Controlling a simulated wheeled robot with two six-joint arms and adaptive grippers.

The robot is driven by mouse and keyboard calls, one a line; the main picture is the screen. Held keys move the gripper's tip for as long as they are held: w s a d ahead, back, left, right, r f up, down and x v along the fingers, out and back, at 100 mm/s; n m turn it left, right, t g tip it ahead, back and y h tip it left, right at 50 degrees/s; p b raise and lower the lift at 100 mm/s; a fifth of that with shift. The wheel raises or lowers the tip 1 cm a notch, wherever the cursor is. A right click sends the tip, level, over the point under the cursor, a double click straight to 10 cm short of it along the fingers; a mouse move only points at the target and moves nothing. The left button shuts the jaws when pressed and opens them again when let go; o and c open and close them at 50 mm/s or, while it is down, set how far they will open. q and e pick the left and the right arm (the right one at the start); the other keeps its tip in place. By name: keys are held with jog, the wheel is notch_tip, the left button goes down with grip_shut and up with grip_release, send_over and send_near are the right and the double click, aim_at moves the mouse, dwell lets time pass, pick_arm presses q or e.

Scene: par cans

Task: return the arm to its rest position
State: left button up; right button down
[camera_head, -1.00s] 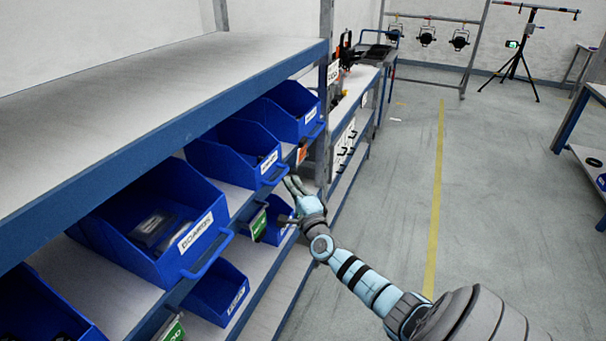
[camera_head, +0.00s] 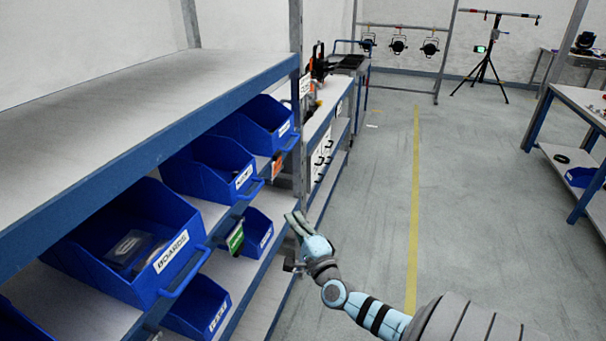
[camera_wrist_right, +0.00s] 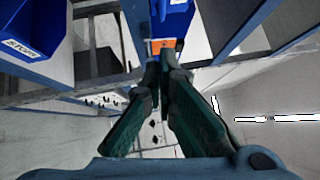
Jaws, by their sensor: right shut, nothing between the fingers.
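My right arm comes in from the lower right in the head view. My right gripper (camera_head: 293,222) is shut and empty, in front of the shelf near the lower blue bins. It points toward the shelf edge and appears apart from the bins. In the right wrist view the two dark green fingers of the right gripper (camera_wrist_right: 160,62) come together at their tips, with an orange label behind them. My left gripper is not in view.
The shelf (camera_head: 150,100) on the left holds several blue bins, one a BOARDS bin (camera_head: 165,285). A long workbench continues behind it. Open grey floor (camera_head: 450,200) with a yellow line lies to the right. Another table (camera_head: 575,105) stands at the far right.

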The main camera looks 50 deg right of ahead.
jog(key=shift+s+a+f, duration=0.25)
jog(key=shift+s+a, duration=0.4)
jog(key=shift+s, duration=0.15)
